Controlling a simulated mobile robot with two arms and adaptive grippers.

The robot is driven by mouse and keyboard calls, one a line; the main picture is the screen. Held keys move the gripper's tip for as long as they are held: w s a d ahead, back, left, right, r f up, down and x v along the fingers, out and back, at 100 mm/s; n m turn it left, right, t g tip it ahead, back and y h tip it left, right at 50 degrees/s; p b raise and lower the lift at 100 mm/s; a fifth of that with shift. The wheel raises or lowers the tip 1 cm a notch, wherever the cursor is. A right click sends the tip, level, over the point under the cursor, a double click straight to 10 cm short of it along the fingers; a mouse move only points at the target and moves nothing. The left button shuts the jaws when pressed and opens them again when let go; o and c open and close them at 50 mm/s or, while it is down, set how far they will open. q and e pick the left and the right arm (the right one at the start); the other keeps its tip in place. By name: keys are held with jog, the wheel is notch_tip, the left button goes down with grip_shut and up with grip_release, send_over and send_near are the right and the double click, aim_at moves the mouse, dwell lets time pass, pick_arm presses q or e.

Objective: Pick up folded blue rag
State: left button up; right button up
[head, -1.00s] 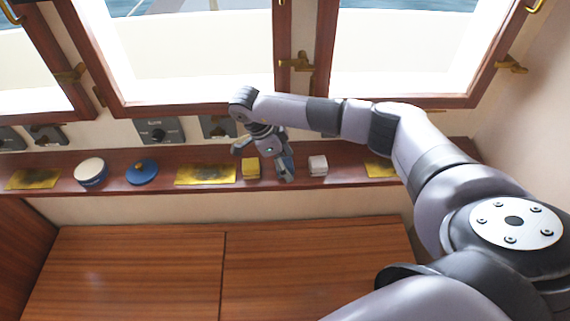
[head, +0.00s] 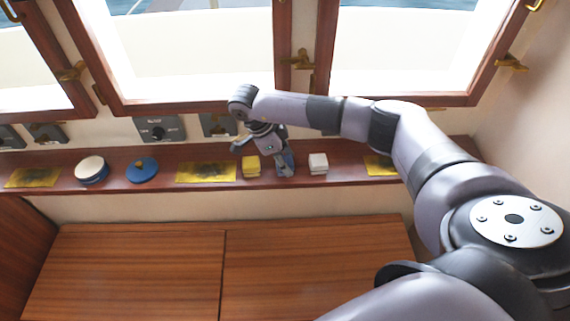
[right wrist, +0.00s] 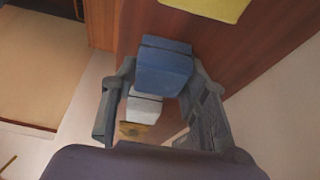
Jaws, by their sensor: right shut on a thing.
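The folded blue rag (right wrist: 165,68) is a small thick block with a dark band. It sits between the two fingers of my right gripper (right wrist: 158,82), which is shut on it. In the head view the rag (head: 286,158) shows only in part behind my right gripper (head: 281,168), at the wooden shelf between the yellow and white folded rags. I cannot tell whether it touches the shelf. My left gripper is in neither view.
A yellow folded rag (head: 251,167) stands close on the left and a white one (head: 318,163) on the right. Brass plates (head: 206,173), a blue lid (head: 142,171) and a round tin (head: 91,171) share the narrow shelf (head: 345,174). Windows rise behind; wooden panels (head: 320,260) lie below.

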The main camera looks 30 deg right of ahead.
notch_tip(320, 180, up, 9)
jog(key=shift+r+b, duration=0.1)
jog(key=shift+b, duration=1.1)
jog(key=shift+r, duration=0.4)
